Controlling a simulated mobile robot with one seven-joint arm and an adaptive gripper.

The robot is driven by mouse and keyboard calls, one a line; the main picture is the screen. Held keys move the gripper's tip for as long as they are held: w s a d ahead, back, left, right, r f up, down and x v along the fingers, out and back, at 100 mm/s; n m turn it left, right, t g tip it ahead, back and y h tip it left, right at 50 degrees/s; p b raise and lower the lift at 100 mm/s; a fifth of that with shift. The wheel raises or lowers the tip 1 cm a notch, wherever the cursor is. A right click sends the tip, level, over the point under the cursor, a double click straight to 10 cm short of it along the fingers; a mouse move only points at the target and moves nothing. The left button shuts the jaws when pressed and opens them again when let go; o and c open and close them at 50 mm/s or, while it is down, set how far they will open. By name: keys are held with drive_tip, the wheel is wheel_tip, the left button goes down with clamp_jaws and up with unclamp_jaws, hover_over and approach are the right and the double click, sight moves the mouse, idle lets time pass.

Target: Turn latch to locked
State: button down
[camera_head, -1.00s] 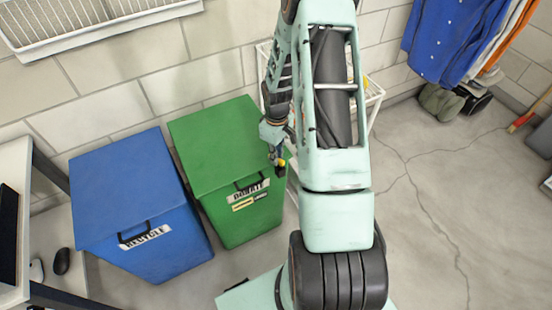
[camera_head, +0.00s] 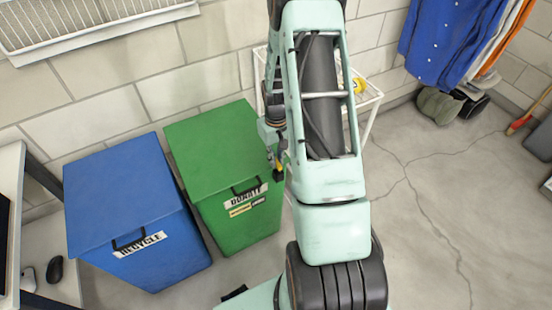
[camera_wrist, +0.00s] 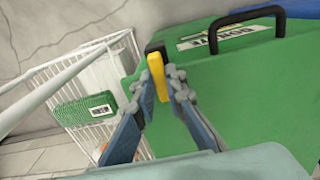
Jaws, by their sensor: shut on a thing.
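The green DONATE bin (camera_head: 215,150) stands beside the blue bin, with a black handle and label on its front. In the wrist view, a yellow latch lever (camera_wrist: 157,76) sits at the edge of the green bin (camera_wrist: 225,90), against a black piece (camera_wrist: 154,48). My gripper (camera_wrist: 160,84) is shut on the yellow lever, one blue finger on each side. The lever stands nearly upright in that view, slightly tilted. In the head view my gripper (camera_head: 277,167) is at the bin's right front edge; the latch there is small and partly hidden.
The blue RECYCLE bin (camera_head: 135,210) stands left of the green one. A white wire rack (camera_head: 372,97) stands to the right, close to my arm; it also shows in the wrist view (camera_wrist: 95,130). The floor (camera_head: 430,200) at right is mostly clear.

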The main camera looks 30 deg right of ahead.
drive_tip(key=c, duration=2)
unclamp_jaws()
drive_tip(key=shift+o, duration=0.2)
drive_tip(key=shift+r, duration=0.1)
wheel_tip(320, 180, up, 12)
